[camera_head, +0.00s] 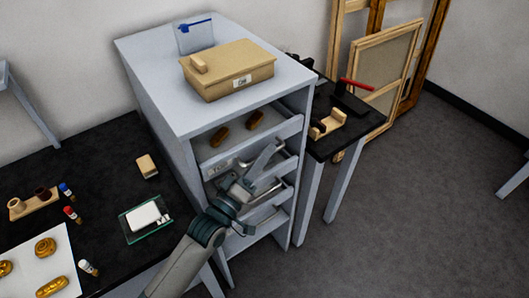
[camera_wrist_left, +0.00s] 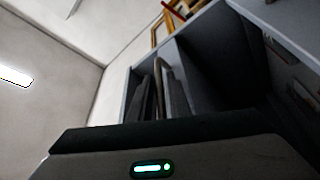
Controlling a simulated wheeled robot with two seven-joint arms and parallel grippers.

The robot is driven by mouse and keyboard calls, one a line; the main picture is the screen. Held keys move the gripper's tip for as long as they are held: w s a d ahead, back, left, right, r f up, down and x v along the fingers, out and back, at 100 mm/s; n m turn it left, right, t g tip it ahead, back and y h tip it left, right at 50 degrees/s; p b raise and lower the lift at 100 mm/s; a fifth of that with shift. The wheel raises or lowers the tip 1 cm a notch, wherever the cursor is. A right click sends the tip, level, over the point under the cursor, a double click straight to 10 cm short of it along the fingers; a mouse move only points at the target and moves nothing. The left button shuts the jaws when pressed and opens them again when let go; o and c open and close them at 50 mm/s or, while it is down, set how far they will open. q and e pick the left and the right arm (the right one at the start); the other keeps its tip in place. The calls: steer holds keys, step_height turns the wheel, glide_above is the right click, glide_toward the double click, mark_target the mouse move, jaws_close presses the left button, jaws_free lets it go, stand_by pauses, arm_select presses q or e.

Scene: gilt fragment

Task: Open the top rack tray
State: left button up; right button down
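The grey rack (camera_head: 155,65) stands in the middle of the head view. Its top tray (camera_head: 288,131) lies below the cabinet top and holds two brown-gold pieces (camera_head: 220,136). I cannot tell how far this tray sits out from the rack. My left gripper (camera_head: 268,160) is at the rack's front, its fingers reaching up and right in front of the top tray's face. In the left wrist view its fingers (camera_wrist_left: 163,98) point at the rack, with a bent bar between or beside them. Whether they grip the handle is unclear. My right gripper is not in view.
A cardboard box (camera_head: 228,72) sits on the rack. A black table (camera_head: 110,178) at left bears bottles, gilt pieces on a white sheet and a small scale (camera_head: 146,217). Another black table (camera_head: 350,125) stands right, near leaning frames (camera_head: 380,70). The floor at right is clear.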

arm_select(q)
steer(key=shift+w, duration=0.1)
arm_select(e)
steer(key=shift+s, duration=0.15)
arm_select(q)
jaws_close()
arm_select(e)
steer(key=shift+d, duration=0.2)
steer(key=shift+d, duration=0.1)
arm_select(q)
steer(key=shift+d, duration=0.1)
